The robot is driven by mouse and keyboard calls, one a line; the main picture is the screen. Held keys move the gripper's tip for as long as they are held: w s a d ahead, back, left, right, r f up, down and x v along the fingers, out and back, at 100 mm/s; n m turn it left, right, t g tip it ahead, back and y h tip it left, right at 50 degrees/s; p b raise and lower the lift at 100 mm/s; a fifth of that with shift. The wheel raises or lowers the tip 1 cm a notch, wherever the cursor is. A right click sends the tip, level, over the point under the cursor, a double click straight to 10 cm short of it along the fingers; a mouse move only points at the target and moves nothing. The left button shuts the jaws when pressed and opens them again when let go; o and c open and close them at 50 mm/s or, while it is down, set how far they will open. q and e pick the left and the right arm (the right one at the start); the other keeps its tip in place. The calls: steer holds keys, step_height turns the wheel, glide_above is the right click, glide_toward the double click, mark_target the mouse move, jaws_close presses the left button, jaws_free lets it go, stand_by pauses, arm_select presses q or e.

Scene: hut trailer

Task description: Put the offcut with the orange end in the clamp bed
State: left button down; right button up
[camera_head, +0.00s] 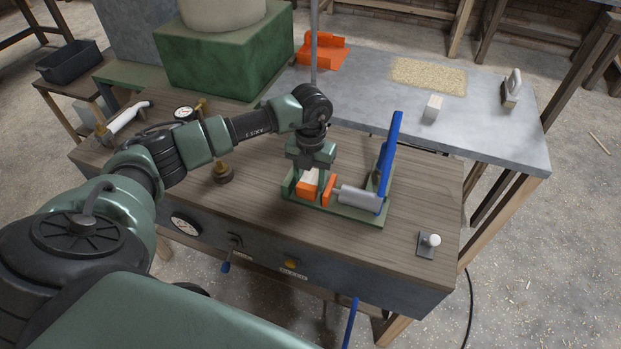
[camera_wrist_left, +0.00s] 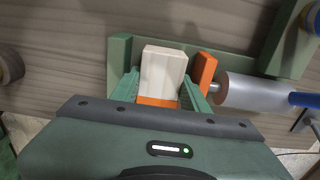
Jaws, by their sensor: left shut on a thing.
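The offcut (camera_head: 309,184) is a pale wooden block with an orange end. It also shows in the left wrist view (camera_wrist_left: 162,72), with its orange end toward my gripper. My left gripper (camera_head: 308,172) is shut on it, with a finger on each side. The offcut is at the left part of the green clamp bed (camera_head: 356,213), within its low walls; I cannot tell whether it rests on the floor of the bed. The clamp's orange pad (camera_head: 329,190) stands just right of the offcut, with a small gap. My right gripper is not in view.
The clamp's grey cylinder (camera_head: 357,199) and upright blue lever (camera_head: 391,146) stand right of the offcut. A white knob (camera_head: 433,240) is at the bench's right. Behind is a grey table (camera_head: 480,125) with a pale block (camera_head: 433,106).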

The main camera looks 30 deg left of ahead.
mark_target(311, 179)
arm_select(q)
steer(key=shift+f, duration=0.55)
steer(key=c, duration=1)
jaws_free()
steer(key=shift+r, duration=0.2)
step_height(311, 179, up, 12)
steer(key=b, duration=0.2)
steer(key=shift+b, duration=0.3)
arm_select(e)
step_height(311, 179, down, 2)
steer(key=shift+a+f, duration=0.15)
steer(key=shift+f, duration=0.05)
